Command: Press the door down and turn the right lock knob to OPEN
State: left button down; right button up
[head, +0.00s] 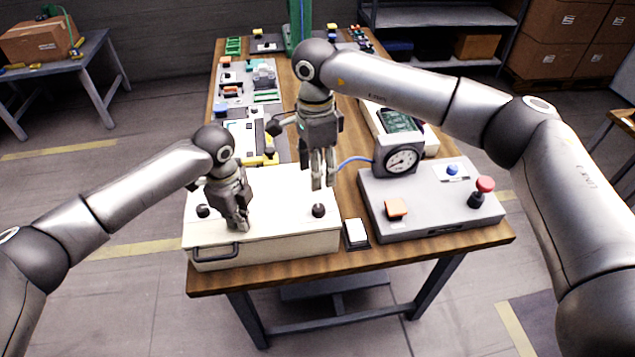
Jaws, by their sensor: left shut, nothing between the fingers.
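The cream-white box with its door (285,228) stands at the front left of the wooden table. The door looks closed and has a dark handle (215,252) at the front left. A dark round right lock knob (319,210) and a left knob (203,211) sit on top. My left gripper (240,225) is shut and empty, pointing down at the door between the knobs, its tips at or just above the surface. My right gripper (322,186) points down just above and behind the right knob. Its fingers show a narrow gap with nothing between them. Lock markings are too small to read.
A grey control box (430,215) with an orange button, a red mushroom button (484,185) and a round gauge (402,160) stands right of the door. A small white-topped switch (356,233) lies between them. Boards and parts fill the table behind.

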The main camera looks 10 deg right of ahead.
pick_arm(q)
jog(key=shift+s+f, duration=0.15)
pick_arm(e)
jog(key=shift+r, duration=0.35)
pick_arm(q)
jog(key=shift+r+p, duration=0.75)
jog(key=shift+p, duration=0.1)
notch_tip(320, 180, up, 6)
jog(key=p, duration=0.6)
jog(key=shift+f, duration=0.1)
pick_arm(e)
notch_tip(320, 180, up, 7)
jog(key=shift+r, duration=0.15)
pick_arm(q)
jog(key=shift+w, duration=0.2)
pick_arm(e)
jog(key=shift+w, duration=0.1)
pick_arm(q)
jog(key=shift+f, duration=0.1)
